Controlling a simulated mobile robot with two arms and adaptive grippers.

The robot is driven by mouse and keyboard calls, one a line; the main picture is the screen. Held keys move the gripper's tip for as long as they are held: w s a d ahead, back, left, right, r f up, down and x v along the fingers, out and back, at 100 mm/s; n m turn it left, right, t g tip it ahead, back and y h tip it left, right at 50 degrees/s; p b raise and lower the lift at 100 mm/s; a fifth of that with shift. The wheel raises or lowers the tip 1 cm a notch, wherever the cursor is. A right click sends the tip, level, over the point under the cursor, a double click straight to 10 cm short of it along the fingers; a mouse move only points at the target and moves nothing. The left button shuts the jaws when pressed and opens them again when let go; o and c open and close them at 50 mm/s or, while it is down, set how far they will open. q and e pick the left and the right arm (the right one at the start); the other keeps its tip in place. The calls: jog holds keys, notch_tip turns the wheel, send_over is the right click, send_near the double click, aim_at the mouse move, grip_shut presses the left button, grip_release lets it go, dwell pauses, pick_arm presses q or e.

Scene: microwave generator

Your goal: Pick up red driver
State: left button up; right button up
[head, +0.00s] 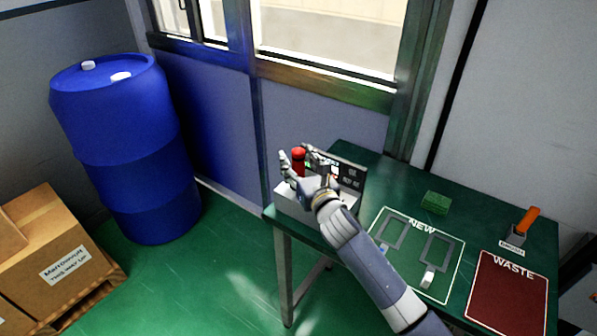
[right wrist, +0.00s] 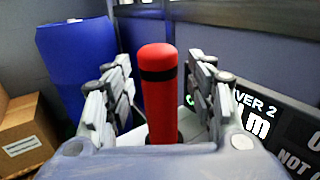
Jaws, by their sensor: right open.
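The red driver (head: 298,160) stands upright at the left end of the green table, on a white box-like station (head: 289,204) with a dark display panel (head: 350,178). In the right wrist view the red driver (right wrist: 158,95) has a black band near its rounded top and stands between the fingers. My right gripper (head: 303,158) is open, with one finger on each side of the driver; it also shows in the right wrist view (right wrist: 160,90). A gap shows on both sides of the handle. The driver's lower end is hidden by my gripper. My left gripper is not seen.
The green table (head: 390,180) carries a green block (head: 436,202), a NEW mat (head: 447,272) with grey parts, a red WASTE mat (head: 507,293) and an orange-handled tool (head: 525,222) in a holder. A blue barrel (head: 122,140) and cardboard boxes (head: 50,255) stand left.

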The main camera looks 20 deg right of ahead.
jog(key=shift+s, duration=0.1)
jog(key=shift+c, duration=0.8)
jog(key=c, duration=0.5)
grip_shut()
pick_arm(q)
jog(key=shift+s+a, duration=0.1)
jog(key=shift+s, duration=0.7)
pick_arm(e)
jog(key=shift+r, duration=0.1)
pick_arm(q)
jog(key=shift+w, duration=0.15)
